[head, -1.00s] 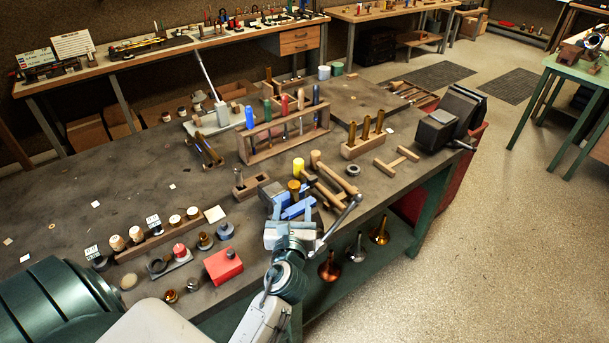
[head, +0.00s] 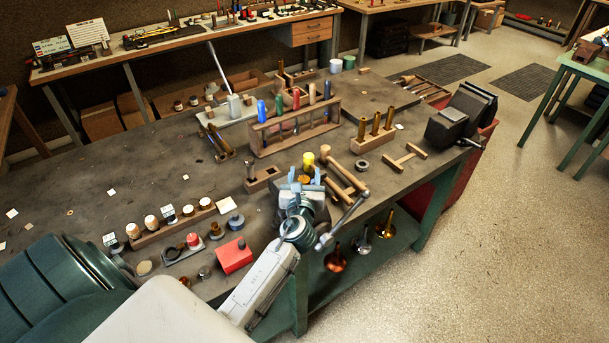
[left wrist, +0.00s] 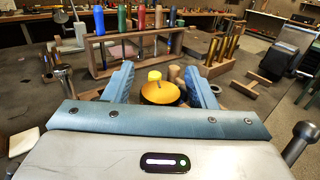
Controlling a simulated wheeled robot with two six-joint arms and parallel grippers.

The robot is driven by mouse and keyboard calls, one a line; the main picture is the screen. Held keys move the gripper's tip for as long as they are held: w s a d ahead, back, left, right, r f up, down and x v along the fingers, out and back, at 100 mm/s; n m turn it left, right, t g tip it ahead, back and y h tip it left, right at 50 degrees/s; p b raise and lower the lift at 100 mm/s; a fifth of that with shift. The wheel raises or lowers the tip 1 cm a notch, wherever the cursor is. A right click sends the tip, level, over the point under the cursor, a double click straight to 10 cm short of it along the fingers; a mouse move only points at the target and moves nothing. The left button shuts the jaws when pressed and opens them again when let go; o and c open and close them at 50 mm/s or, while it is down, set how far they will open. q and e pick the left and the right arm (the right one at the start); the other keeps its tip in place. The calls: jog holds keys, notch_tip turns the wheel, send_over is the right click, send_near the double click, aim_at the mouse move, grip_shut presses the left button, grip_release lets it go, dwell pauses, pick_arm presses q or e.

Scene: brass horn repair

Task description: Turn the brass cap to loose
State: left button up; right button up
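The brass cap (left wrist: 160,94) is a round gold-coloured piece, centred between my left fingers in the left wrist view. In the head view it shows as a small brass spot (head: 304,179) above the vise, which my arm mostly hides. A bright yellow piece (left wrist: 154,76) shows directly above or behind the cap; I cannot tell whether they touch. My left gripper (head: 305,182) is open, with one blue finger on each side of the cap and gaps visible beside it in the left wrist view (left wrist: 159,85). My right gripper is not in view.
A wooden rack (head: 290,132) of coloured-handled tools stands behind the vise. The vise handle (head: 345,217) sticks out at right. Wooden mallets (head: 345,185) lie close to the right, and a red box (head: 234,256) sits to the left. The bench's left middle is mostly clear.

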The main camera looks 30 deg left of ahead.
pick_arm(q)
jog(key=c, duration=0.9)
jog(key=shift+o, duration=0.2)
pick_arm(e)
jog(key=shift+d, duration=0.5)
pick_arm(q)
jog(key=shift+f, duration=0.1)
jog(key=shift+n+g+y, duration=0.4)
jog(key=shift+y, duration=0.1)
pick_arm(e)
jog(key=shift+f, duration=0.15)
